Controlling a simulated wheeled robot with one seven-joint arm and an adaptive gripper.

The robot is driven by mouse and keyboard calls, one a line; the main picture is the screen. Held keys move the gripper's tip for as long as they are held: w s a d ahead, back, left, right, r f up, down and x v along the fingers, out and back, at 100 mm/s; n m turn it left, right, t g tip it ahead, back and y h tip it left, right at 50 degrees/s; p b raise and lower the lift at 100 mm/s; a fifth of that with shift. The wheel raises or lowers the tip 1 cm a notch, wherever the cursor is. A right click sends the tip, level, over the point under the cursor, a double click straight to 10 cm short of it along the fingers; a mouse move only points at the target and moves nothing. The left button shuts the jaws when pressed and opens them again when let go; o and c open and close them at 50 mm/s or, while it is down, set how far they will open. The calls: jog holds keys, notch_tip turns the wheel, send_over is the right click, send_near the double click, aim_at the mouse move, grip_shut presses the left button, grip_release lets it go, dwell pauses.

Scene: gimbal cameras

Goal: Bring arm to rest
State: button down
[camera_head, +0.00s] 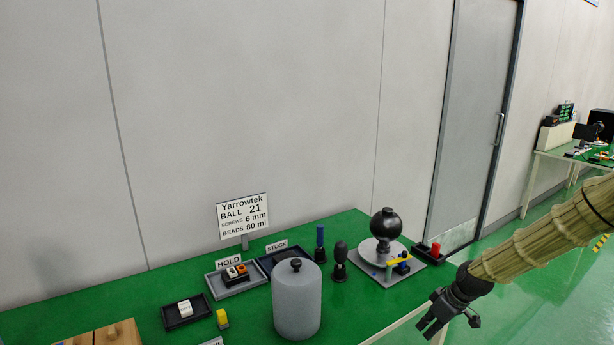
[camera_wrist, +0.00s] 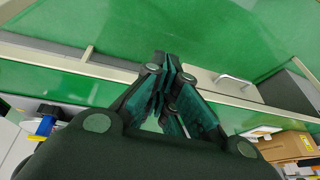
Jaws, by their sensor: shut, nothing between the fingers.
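My gripper (camera_head: 434,318) hangs at the lower right in the head view, past the near right edge of the green table (camera_head: 375,298). My arm, in a tan sleeve, comes in from the right edge. In the wrist view my gripper (camera_wrist: 165,62) has its fingers together with nothing between them. Green surface and a pale table edge lie beyond the fingertips there.
A grey lidded cylinder (camera_head: 297,302) stands on the table's front part. A black ball (camera_head: 385,224) on a stand, a HOLD tray (camera_head: 238,279), and a sign (camera_head: 243,216) are further back. Open floor lies right of the table; a grey door (camera_head: 478,130) is behind.

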jog(key=s+a+f+m, duration=0.1)
jog(key=s+a+f, duration=0.2)
jog(key=s+f, duration=0.35)
jog(key=s+a+f+m+g+h, duration=0.1)
jog(key=s+a+f+m, duration=0.1)
jog(key=s+a+f, duration=0.35)
jog(key=s+a+f+m, duration=0.1)
jog(key=s+a+f, duration=0.1)
jog(key=s+f, duration=0.6)
jog(key=s+f+m+g+h, duration=0.1)
jog(key=s+f+m+h, duration=0.1)
jog(key=s, duration=2.1)
jog(key=shift+s+f+m, duration=0.2)
jog(key=shift+s+m, duration=0.1)
jog(key=shift+m, duration=0.5)
